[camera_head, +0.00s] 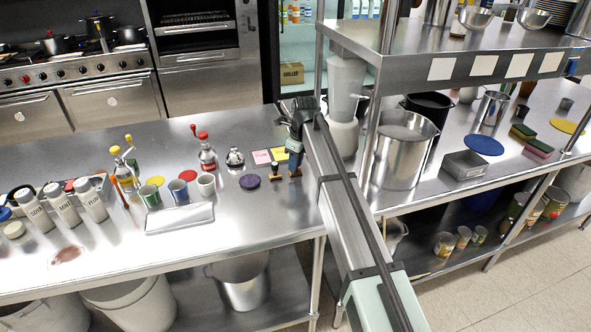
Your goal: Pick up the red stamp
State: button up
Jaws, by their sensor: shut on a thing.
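My gripper (295,151) is over the right part of the steel counter, beside the shelf post. It is shut on a small stamp (295,172) with a dark handle and a tan base. The stamp is upright and low over the counter; I cannot tell whether it touches the top. The gripper hides part of it, and no red shows on it. A second, similar stamp (275,173) with a dark handle and a tan base stands just to the left. No clearly red stamp shows.
A purple round pad (250,182), a metal bell (235,157) and pink and yellow notes (262,157) lie left of the stamps. Cups (206,185), a metal tray (180,218) and bottles stand farther left. A shelf post and large pot (400,160) are at the right.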

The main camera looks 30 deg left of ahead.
grip_shut()
notch_tip(320, 180, up, 10)
dwell(0.6)
